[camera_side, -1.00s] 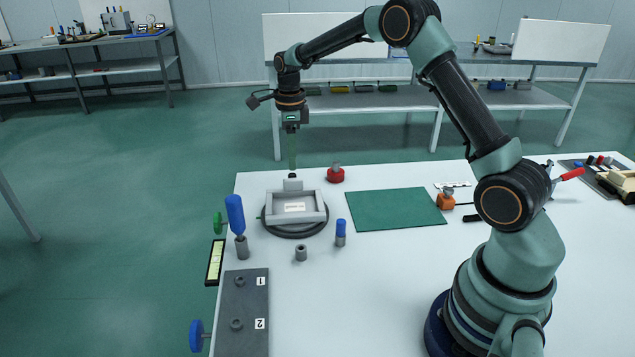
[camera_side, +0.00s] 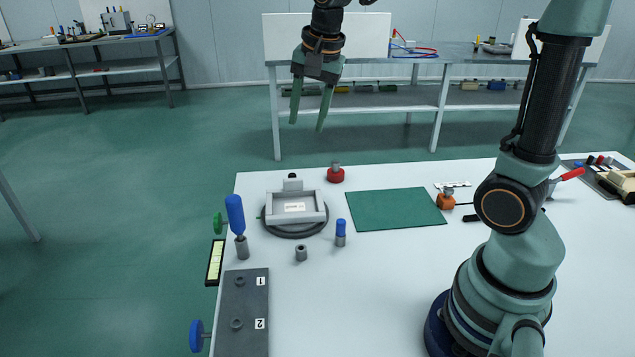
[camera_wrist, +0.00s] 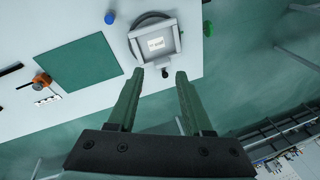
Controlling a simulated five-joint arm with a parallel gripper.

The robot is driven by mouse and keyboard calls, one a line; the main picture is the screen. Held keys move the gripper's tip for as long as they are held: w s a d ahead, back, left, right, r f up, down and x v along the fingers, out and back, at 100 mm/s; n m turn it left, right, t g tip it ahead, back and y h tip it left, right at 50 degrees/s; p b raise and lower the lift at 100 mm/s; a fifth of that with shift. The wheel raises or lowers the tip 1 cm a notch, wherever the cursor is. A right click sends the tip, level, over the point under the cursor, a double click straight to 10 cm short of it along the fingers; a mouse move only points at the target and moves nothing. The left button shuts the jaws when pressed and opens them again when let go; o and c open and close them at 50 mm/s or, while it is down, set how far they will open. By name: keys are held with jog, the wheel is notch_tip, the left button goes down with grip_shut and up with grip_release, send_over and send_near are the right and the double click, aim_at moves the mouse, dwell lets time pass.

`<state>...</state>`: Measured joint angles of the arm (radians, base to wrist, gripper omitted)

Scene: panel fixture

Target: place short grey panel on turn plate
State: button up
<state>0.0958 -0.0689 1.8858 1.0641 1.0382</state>
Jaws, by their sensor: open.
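A grey open frame (camera_side: 313,207) with raised walls and a small white label sits on the dark round turn plate (camera_side: 287,234). The frame also shows at the top of the wrist view (camera_wrist: 173,41). No separate loose short grey panel can be made out; I cannot tell whether this frame is that panel. My gripper (camera_side: 307,126) is open and empty, high above and behind the table's back edge. In the wrist view, its spread fingers (camera_wrist: 160,72) point toward the frame with nothing between them.
A blue-handled tool (camera_side: 235,215) stands left of the turn plate. A blue-topped peg (camera_side: 340,232) and a grey ring (camera_side: 301,254) are in front. A red knob (camera_side: 336,174) is behind. A green mat (camera_side: 395,209) lies clear. A dark grey plate (camera_side: 241,310) is front left.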

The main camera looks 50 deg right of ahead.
jog(key=s+a+f+n+t, duration=0.1)
jog(key=s+a+n+t, duration=0.1)
jog(key=s+n, duration=0.9)
jog(key=shift+s+a+f+n+t, duration=0.2)
jog(key=shift+a+f+n+t, duration=0.1)
jog(key=shift+a+n, duration=0.65)
